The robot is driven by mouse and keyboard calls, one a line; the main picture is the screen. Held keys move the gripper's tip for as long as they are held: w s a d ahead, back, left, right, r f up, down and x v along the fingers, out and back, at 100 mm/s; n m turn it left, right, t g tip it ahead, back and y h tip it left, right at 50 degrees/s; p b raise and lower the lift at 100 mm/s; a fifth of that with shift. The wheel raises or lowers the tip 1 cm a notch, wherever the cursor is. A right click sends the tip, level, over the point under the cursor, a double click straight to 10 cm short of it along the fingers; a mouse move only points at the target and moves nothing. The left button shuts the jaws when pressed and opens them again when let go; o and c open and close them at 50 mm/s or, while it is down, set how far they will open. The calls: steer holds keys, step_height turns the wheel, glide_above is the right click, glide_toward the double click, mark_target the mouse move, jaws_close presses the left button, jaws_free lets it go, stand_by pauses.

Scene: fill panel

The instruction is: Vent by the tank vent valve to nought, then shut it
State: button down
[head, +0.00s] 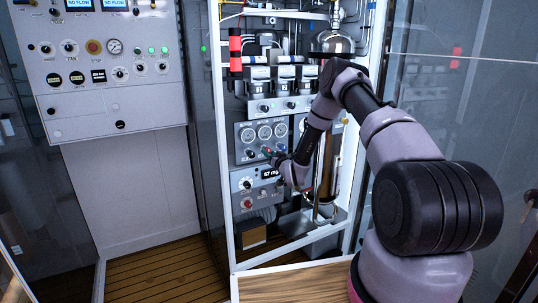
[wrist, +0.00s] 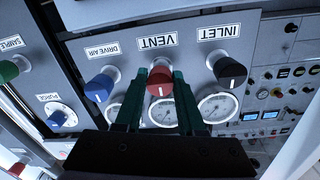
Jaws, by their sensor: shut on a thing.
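The vent valve is a red knob (wrist: 159,89) with a white mark, beside the VENT label, which reads upside down in the wrist view. My gripper (wrist: 160,78) has its two dark green fingers on either side of the red knob and is shut on it. In the head view my gripper (head: 279,160) is at the grey gauge panel (head: 241,158), largely hiding the knob. Several round gauges sit in that panel; one dial (wrist: 163,112) shows between my fingers, partly hidden. Its needle is too small to read.
Close beside the vent knob are a blue DRIVE AIR knob (wrist: 99,87) and a black INLET knob (wrist: 230,72). A green SAMPLE knob (wrist: 9,71) is farther left. The white cabinet frame (head: 223,190) borders the panel. A separate control panel (head: 110,75) stands at left.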

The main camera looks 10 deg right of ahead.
steer(key=n, duration=1.3)
steer(key=n+y, duration=0.1)
steer(key=n, duration=1.3)
steer(key=shift+d+n+y, duration=0.2)
steer(key=shift+n+y, duration=0.1)
stand_by(0.4)
steer(key=c, duration=0.5)
jaws_free()
steer(key=shift+r, duration=0.1)
